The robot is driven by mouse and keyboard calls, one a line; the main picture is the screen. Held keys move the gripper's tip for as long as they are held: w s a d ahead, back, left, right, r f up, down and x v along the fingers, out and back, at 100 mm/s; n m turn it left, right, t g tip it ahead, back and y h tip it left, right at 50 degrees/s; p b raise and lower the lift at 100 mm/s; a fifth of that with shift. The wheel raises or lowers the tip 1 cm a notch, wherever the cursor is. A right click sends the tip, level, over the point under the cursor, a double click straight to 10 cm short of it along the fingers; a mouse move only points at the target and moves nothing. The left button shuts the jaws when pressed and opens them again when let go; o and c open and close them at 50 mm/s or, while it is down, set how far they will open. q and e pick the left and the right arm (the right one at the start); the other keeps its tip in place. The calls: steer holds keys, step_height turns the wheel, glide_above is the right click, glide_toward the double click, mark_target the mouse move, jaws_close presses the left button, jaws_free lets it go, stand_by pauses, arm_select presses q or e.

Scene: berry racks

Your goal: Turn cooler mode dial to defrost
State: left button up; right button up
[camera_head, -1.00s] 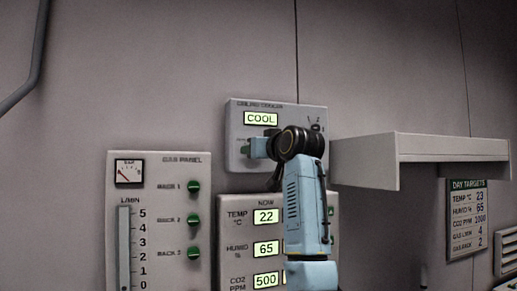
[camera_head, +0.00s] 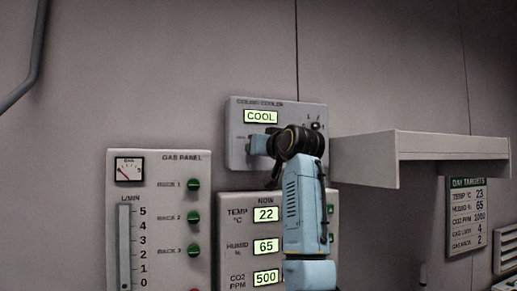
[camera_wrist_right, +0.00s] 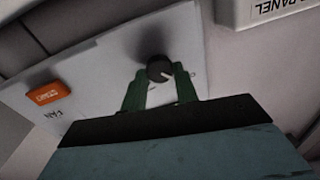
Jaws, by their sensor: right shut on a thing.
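The ceiling cooler panel (camera_head: 285,105) is on the wall, and its lit display (camera_head: 261,117) reads COOL. My right gripper (camera_head: 252,146) reaches the lower left of this panel; its arm and wrist hide the panel's lower middle. In the right wrist view a dark round dial (camera_wrist_right: 159,67) with a white pointer line sits between the green fingertips of the right gripper (camera_wrist_right: 160,80), which is shut on it. The dial's labels cannot be read. My left gripper is not in view.
An orange FAN switch (camera_wrist_right: 48,93) shows in the wrist view. The gas panel (camera_head: 160,170) is lower left, the readout panel (camera_head: 232,203) below. A shelf (camera_head: 440,145) juts out at right.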

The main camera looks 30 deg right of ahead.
steer(key=shift+f+m+t+h+p, duration=0.25)
steer(key=shift+m+p, duration=1)
steer(key=shift+m, duration=1.8)
steer(key=shift+r+m+h+p, duration=0.1)
steer(key=shift+m+h+p, duration=0.4)
steer(key=shift+m+p, duration=1.65)
steer(key=shift+f+m+t+h+p, duration=0.15)
steer(key=shift+m+h+p, duration=0.25)
steer(key=shift+m, duration=3.5)
steer(key=shift+a, duration=0.1)
steer(key=o, duration=1)
steer(key=shift+c, duration=0.2)
steer(key=b+v, duration=0.3)
steer(key=v, duration=1)
steer(key=shift+s+b, duration=0.15)
steer(key=shift+b, duration=0.15)
